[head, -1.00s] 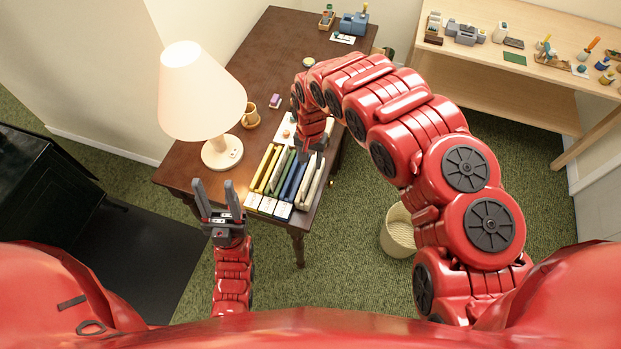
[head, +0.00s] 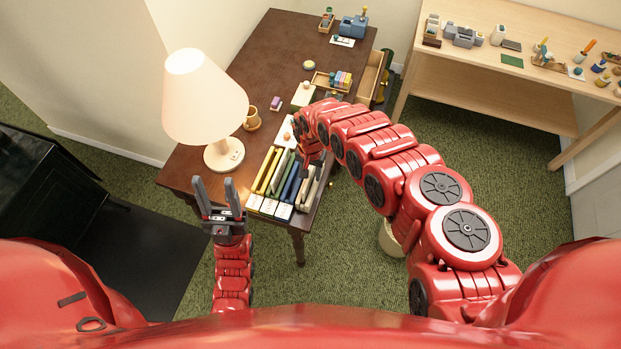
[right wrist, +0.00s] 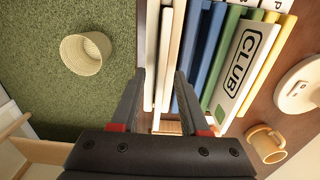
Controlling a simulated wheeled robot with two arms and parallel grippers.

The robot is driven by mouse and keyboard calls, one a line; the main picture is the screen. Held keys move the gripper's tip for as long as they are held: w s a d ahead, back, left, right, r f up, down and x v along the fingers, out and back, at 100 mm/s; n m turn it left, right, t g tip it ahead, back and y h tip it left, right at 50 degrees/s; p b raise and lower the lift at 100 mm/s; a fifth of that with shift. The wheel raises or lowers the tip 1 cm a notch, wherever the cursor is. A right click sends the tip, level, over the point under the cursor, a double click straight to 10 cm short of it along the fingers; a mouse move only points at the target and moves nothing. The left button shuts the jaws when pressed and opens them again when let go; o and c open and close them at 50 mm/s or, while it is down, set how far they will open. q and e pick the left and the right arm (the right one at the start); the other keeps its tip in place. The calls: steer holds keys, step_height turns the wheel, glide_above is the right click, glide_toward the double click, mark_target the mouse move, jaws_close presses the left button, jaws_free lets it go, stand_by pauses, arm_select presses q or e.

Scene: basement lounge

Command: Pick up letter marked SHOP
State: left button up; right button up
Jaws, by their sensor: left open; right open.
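A row of upright letters or folders (head: 266,171) in yellow, green, blue and cream stands in a sorter near the front edge of the dark desk. White labels face the front, too small to read in the head view. In the right wrist view a card marked CLUB (right wrist: 244,68) leans between green and yellow pieces. I cannot make out the word SHOP anywhere. My right gripper (right wrist: 158,82) is open over the row, its fingers around the tops of cream and blue pieces (right wrist: 188,55). My left gripper (head: 215,190) is open and empty in front of the desk.
A lamp (head: 205,100) and a mug (head: 252,118) stand left of the row. An open drawer (head: 371,75) sticks out at the desk's right side. A woven basket (right wrist: 86,53) stands on the green carpet. A wooden bench (head: 470,75) is at the back right.

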jaws_close()
stand_by(0.5)
